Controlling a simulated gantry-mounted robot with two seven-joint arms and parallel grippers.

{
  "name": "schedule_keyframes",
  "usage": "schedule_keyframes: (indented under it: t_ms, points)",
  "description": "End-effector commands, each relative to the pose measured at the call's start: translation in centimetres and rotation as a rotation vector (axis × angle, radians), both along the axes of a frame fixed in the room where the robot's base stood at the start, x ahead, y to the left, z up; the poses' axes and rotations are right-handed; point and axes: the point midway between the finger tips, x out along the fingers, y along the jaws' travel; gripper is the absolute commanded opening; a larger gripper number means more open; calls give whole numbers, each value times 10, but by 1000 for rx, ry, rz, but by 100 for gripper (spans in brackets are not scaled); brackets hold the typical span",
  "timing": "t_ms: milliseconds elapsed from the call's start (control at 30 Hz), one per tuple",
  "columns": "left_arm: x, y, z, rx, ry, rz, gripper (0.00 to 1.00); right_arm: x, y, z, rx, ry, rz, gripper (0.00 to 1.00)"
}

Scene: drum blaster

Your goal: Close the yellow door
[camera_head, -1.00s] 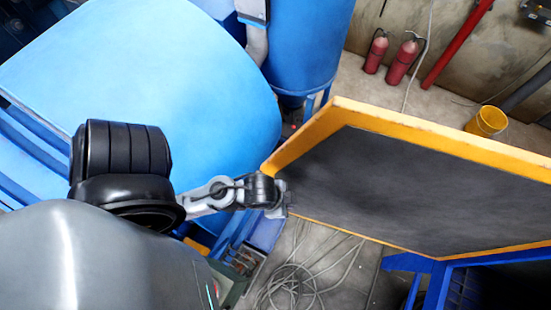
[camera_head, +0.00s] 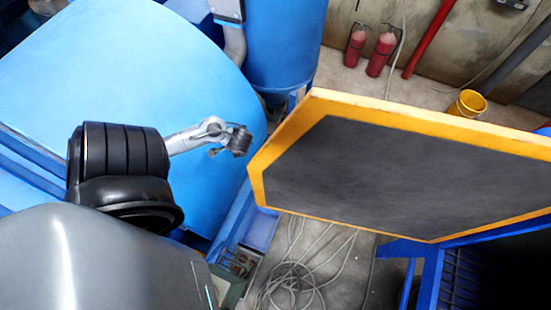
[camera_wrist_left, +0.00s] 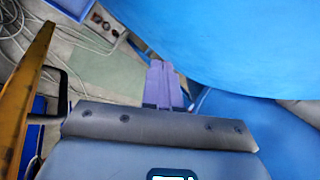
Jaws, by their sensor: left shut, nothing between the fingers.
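The yellow door (camera_head: 390,170) is a yellow-framed dark panel, standing on the right in the head view. Its yellow edge (camera_wrist_left: 24,95) also shows at the far left of the left wrist view. My left gripper (camera_head: 238,142) is just left of the door's left corner in the head view, in front of the big blue drum, with a visible gap to the door. In the left wrist view its fingers (camera_wrist_left: 163,84) are together and empty, apart from the door edge. My right gripper is not in view.
The big blue drum (camera_head: 130,80) fills the left. A blue cylinder (camera_head: 285,45) stands behind. Loose hoses (camera_head: 300,275) lie on the floor below the door. Red extinguishers (camera_head: 381,52) and a yellow bucket (camera_head: 467,104) stand by the back wall, beyond the door.

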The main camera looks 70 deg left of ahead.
Motion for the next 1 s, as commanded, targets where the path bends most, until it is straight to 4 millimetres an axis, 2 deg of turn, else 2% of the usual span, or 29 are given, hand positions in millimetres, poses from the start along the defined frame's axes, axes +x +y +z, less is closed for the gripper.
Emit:
schedule_keyframes:
  t_ms: [33, 133, 300, 400, 533, 667, 800, 1000]
  points:
    - [15, 3, -13, -20, -32, -31, 0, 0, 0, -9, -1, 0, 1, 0]
    - [40, 0, -32, -86, -90, -100, 0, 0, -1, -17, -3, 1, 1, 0]
    - [78, -14, -71, -259, -166, -268, 0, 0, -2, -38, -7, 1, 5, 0]
    - [94, -23, -93, -399, -195, -371, 0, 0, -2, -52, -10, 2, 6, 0]
    - [100, -27, -110, -592, -203, -463, 0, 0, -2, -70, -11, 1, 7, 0]
    - [98, -21, -112, -770, -195, -500, 0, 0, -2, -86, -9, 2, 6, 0]
    - [94, -8, -100, -917, -187, -496, 0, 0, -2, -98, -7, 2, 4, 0]
    - [91, 4, -82, -1031, -186, -472, 0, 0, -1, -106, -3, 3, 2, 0]
